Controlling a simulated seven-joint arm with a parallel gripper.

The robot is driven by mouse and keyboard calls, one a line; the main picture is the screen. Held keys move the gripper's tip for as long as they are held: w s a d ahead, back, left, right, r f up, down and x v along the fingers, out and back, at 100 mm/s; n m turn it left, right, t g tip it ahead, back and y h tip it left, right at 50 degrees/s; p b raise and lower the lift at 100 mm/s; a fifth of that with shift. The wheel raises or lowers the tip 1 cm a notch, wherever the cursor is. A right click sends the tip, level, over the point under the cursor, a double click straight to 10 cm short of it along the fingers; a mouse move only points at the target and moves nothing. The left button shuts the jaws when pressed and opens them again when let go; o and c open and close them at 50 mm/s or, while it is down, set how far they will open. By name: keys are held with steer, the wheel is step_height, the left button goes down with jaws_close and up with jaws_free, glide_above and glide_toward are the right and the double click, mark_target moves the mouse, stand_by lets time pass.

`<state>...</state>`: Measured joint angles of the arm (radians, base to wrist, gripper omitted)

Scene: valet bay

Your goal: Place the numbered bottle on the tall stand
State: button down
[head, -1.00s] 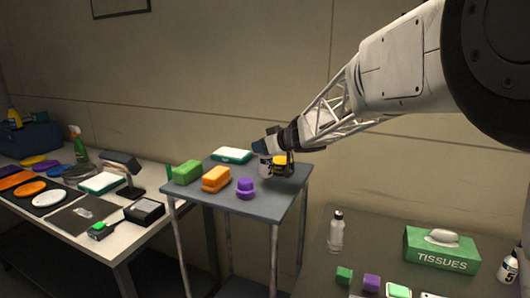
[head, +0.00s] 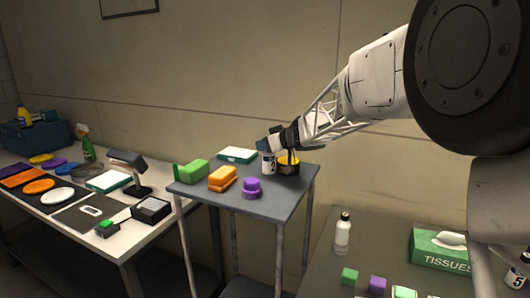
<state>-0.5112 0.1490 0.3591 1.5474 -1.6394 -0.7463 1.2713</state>
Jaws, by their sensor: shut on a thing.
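The tall stand (head: 272,206) is a grey square-topped table on thin legs, in the middle of the head view. My gripper (head: 270,148) is over its back part, shut on a small white bottle (head: 268,165) with dark marking. The bottle looks upright, its base at or just above the stand top; I cannot tell if it touches. Its number is too small to read, and its upper part is hidden by my gripper.
The stand also holds a green block (head: 193,173), an orange block (head: 222,179), a purple knobbed piece (head: 252,188), a white-and-green box (head: 238,155) and a yellow item (head: 288,158) close beside my gripper. The stand's front right is clear. A green tissue box (head: 440,250) is right.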

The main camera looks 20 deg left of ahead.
steer(key=shift+f, duration=1.3)
steer(key=shift+f, duration=0.1)
steer(key=c, duration=0.9)
jaws_free()
steer(key=shift+o, duration=0.2)
steer(key=shift+d, duration=0.1)
steer(key=v, duration=1.2)
